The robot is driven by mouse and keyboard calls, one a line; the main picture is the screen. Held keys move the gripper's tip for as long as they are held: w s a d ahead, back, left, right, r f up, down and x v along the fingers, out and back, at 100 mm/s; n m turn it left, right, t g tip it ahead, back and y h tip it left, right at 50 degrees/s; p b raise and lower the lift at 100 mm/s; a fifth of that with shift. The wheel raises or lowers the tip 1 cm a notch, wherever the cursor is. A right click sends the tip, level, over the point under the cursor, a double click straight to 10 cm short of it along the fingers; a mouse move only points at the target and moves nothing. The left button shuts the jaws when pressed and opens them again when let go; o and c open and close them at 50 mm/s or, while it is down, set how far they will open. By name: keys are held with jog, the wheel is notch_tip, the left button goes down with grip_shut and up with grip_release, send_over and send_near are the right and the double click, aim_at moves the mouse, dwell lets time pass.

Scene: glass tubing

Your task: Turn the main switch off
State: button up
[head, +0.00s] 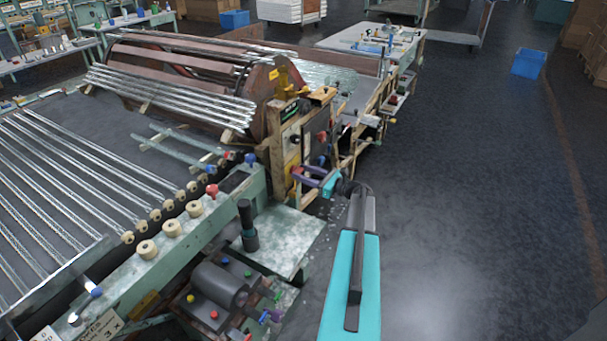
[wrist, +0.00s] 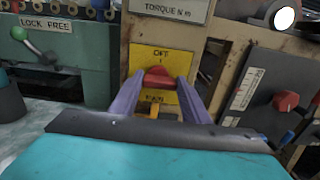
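The main switch is a red knob (wrist: 158,78) on a yellow plate (wrist: 181,60) in the wrist view. The plate reads OFF above the knob; the lettering below is partly hidden. My gripper (wrist: 160,76) is at the switch, with one purple finger on each side of the knob. The fingertips are very close to its sides, and I cannot tell whether they touch it. In the head view my gripper (head: 312,179) reaches the front of the wooden control panel (head: 291,141); the knob is hard to make out there.
Right of the plate, a dark panel (wrist: 252,88) carries another red knob (wrist: 286,101). In the head view, a black upright handle (head: 247,225) stands left of my arm.

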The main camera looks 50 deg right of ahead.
jog(key=shift+f+n+b, duration=0.15)
jog(key=shift+n+b, duration=0.35)
jog(key=shift+b, duration=0.55)
jog(key=n+b, duration=0.2)
jog(key=b, duration=0.1)
jog(key=shift+a, duration=0.1)
jog(key=n+b, duration=0.5)
jog(key=b, duration=0.2)
jog(key=n+b, duration=0.5)
jog(key=b, duration=0.1)
jog(key=n+b, duration=0.4)
jog(key=b, duration=0.3)
jog(key=shift+s+a+n+b, duration=0.15)
jog(key=shift+a+n+b, duration=0.1)
jog(key=shift+n+b, duration=0.15)
jog(key=o, duration=1)
